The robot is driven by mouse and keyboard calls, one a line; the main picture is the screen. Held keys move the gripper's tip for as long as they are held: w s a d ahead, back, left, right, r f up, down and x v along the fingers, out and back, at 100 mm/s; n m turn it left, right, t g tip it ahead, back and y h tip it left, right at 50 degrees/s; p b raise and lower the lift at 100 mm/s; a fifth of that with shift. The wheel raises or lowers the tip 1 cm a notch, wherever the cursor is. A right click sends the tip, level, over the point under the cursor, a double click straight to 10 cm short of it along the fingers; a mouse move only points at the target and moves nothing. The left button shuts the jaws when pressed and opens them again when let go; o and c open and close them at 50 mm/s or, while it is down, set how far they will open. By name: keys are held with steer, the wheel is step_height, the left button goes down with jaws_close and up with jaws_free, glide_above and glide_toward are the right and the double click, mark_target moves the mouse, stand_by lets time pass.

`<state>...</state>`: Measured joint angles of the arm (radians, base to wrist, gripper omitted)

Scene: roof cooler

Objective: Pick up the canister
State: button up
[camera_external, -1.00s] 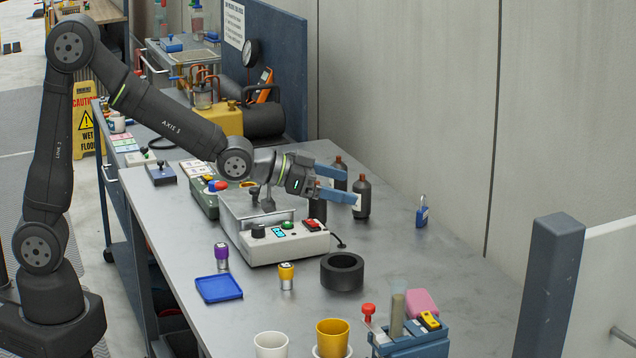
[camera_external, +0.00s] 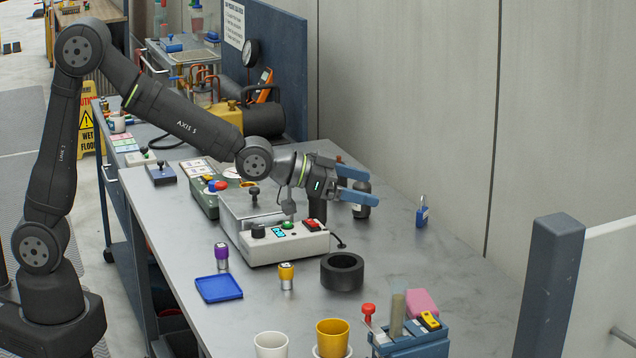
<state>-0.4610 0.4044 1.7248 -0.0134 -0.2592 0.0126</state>
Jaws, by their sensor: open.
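No thing is plainly marked as the canister; dark bottles stand at the back of the metal bench. One dark bottle (camera_external: 361,212) shows below and between my gripper's blue fingers. Part of another dark bottle (camera_external: 317,209) shows just under my gripper's body. My gripper (camera_external: 373,188) is open, with its fingers pointing right across the first bottle's upper part. I cannot tell whether the fingers are around it or in front of it. The upper finger and gripper body hide what stands behind them.
A white control box (camera_external: 285,243) stands under my wrist. A black ring (camera_external: 342,271), a yellow-capped vial (camera_external: 286,276), a purple-capped vial (camera_external: 222,256) and a blue tray (camera_external: 218,288) are nearer. A blue padlock (camera_external: 422,213) stands right of the bottles, with clear bench around it.

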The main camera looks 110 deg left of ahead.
stand_by(0.4)
steer(key=c, duration=0.7)
